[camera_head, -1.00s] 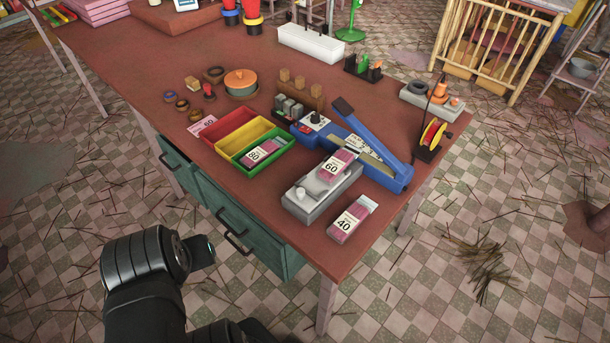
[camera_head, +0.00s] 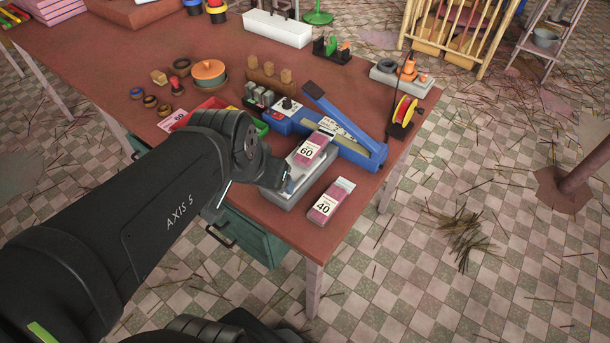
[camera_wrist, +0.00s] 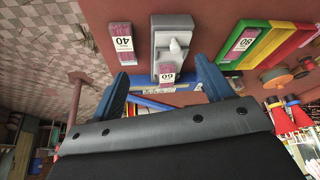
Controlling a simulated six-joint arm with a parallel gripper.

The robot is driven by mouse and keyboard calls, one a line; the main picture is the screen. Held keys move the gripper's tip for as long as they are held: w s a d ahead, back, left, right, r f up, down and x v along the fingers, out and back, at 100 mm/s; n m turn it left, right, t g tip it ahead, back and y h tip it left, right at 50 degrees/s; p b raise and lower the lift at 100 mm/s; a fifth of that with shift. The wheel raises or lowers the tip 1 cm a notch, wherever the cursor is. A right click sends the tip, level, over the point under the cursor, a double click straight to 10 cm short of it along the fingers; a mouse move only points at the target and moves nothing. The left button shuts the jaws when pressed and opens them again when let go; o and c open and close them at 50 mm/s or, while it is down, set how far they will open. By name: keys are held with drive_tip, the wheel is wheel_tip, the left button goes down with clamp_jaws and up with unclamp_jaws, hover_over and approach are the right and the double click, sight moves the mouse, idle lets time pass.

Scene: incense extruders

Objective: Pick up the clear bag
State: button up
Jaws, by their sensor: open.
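Several clear bags with pink contents and white number labels are in view. The bag marked 60 (camera_head: 312,149) lies on the grey scale (camera_head: 283,199). The bag marked 40 (camera_head: 331,201) lies on the table just right of the scale. In the wrist view the bag marked 80 (camera_wrist: 239,45) lies in the green tray; my arm hides it in the head view. My gripper (camera_wrist: 165,84) is open and empty, its two blue fingers spread wide. In the wrist view the 60 bag (camera_wrist: 167,73) appears between the fingers, with the 40 bag (camera_wrist: 122,42) beyond the left finger.
A blue sealer (camera_head: 345,145) with a raised lever stands just behind the scale. A yellow spool (camera_head: 404,111) stands near the table's right edge. Wooden blocks (camera_head: 268,77) and a lidded pot (camera_head: 208,74) are farther back. Bare table (camera_head: 165,60) shows at the back left.

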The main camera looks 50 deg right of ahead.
drive_tip(key=s+d+f+m+g, duration=0.1)
drive_tip(key=s+d+m, duration=0.2)
drive_tip(key=s+d, duration=0.4)
hover_over(329, 200)
drive_tip(key=a, duration=0.2)
drive_tip(key=f, duration=0.7)
drive_tip(key=s+f, duration=0.1)
drive_tip(key=f, duration=0.3)
drive_tip(key=shift+a, duration=0.1)
drive_tip(key=shift+w+a+x, duration=0.15)
drive_tip(key=shift+w+x, duration=0.05)
drive_tip(key=shift+x, duration=0.9)
drive_tip(key=shift+w+a+x, duration=0.15)
drive_tip(key=shift+x, duration=0.95)
drive_tip(key=shift+d+f, duration=0.25)
drive_tip(key=shift+f, duration=0.4)
drive_tip(key=c, duration=1.1)
drive_tip(key=shift+r, duration=0.1)
